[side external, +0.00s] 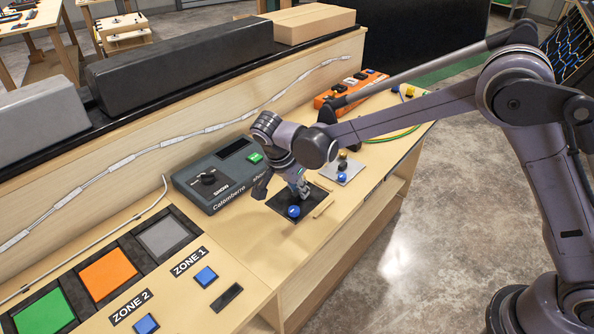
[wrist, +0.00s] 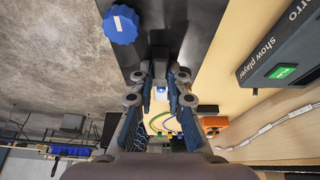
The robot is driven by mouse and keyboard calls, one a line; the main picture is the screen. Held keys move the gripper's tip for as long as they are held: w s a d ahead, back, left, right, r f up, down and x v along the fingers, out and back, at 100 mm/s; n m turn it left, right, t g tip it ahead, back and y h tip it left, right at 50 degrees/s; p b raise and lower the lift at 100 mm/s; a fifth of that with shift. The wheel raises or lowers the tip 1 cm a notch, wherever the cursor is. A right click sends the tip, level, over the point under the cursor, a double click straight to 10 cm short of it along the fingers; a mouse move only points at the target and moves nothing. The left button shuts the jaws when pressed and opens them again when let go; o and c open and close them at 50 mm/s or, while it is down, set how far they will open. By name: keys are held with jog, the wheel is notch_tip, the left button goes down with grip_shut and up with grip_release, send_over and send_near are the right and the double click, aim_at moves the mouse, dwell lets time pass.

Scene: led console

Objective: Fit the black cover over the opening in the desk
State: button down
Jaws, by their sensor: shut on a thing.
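The black cover (side external: 279,204) is a flat dark plate with a blue knob (side external: 293,212) on it. It lies at or just above the desk top, beside the grey show player; I cannot tell whether it touches the desk. My gripper (side external: 304,190) points down at the plate. In the wrist view, my gripper (wrist: 160,85) is shut on a dark raised part of the cover (wrist: 188,28), with the blue knob (wrist: 120,24) to the left of the fingers. The opening in the desk cannot be made out; the plate and my gripper hide that area.
The grey show player (side external: 215,176) stands left of my gripper. Zone buttons (side external: 206,276) are at the front left. The desk's edge drops off to the right.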

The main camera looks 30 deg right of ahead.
aim_at(309, 183)
jog(key=shift+d+r, duration=0.3)
jog(key=shift+d, duration=0.2)
jog(key=shift+d+r, duration=0.25)
jog(key=shift+d, duration=0.2)
jog(key=w+d+f, duration=0.2)
jog(key=w+d, duration=0.4)
jog(key=shift+a+f, duration=0.2)
jog(key=shift+f, duration=2.9)
jog(key=shift+f, duration=1.15)
jog(key=c, duration=1.3)
grip_release()
jog(key=shift+o, duration=0.2)
jog(key=shift+r, duration=0.1)
